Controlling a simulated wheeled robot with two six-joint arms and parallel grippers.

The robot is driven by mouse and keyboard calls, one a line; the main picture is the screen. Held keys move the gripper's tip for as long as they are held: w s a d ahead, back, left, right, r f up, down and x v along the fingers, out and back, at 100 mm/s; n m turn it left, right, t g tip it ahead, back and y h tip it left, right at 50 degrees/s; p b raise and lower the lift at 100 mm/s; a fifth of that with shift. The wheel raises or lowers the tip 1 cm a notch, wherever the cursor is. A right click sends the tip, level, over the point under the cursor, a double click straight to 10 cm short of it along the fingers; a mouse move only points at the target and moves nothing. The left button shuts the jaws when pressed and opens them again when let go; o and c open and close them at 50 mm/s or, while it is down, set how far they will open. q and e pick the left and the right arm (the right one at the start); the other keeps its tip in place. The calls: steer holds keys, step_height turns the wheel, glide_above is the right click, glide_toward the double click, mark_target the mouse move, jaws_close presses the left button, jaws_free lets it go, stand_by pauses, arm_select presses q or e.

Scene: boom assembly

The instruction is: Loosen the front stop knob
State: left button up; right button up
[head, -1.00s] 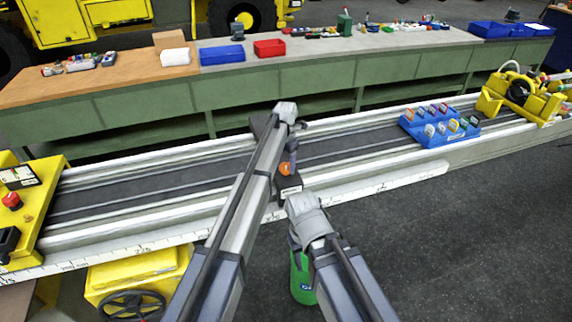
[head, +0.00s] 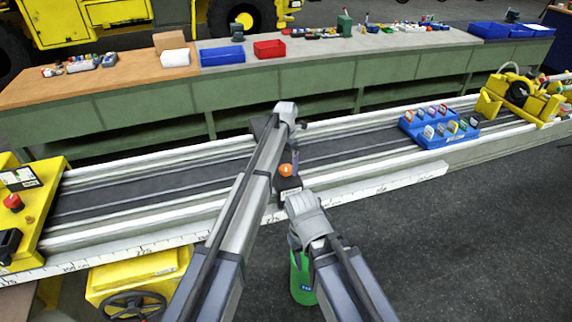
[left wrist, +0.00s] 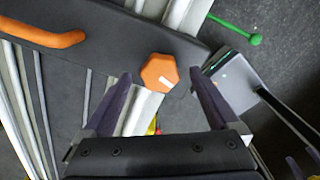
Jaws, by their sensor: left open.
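The front stop knob (head: 286,170) is orange and sits on a small black stop block (head: 289,187) at the near rail of the boom. In the left wrist view the knob (left wrist: 159,72) is six-sided with a pale mark. My left gripper (left wrist: 161,76) is open, with one finger on each side of the knob and a visible gap to both. In the head view my left gripper (head: 294,155) is partly hidden by its own arm, just above the knob. My right arm ends near the rail's front edge; its fingers are mostly hidden.
A green cylinder (head: 302,278) shows beneath my right wrist. An orange handle (left wrist: 55,36) is on a dark plate in the left wrist view. A blue tray (head: 440,130) of coloured pieces sits farther right on the boom. A long workbench (head: 330,75) runs behind.

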mark_target(286, 167)
arm_select(q)
step_height(286, 167, up, 7)
steer(key=p, duration=0.6)
steer(key=shift+f, duration=0.1)
steer(key=s+a+m, duration=0.6)
steer(key=s+m, duration=0.3)
steer(key=s, duration=0.2)
steer(key=s+a+m, duration=0.6)
steer(key=s+m, duration=0.3)
steer(key=s, duration=0.3)
steer(key=s+a+m, duration=0.5)
steer(key=s+m, duration=0.4)
steer(key=s, duration=0.2)
steer(key=s+d+f+m+y+b, duration=0.1)
steer(key=s+d+f+m+b, duration=0.2)
steer(key=d, duration=0.7)
step_height(286, 167, down, 5)
steer(key=s+b, duration=0.2)
steer(key=b, duration=0.2)
steer(key=shift+d+m+b, duration=0.35)
steer(key=shift+m+b, duration=0.05)
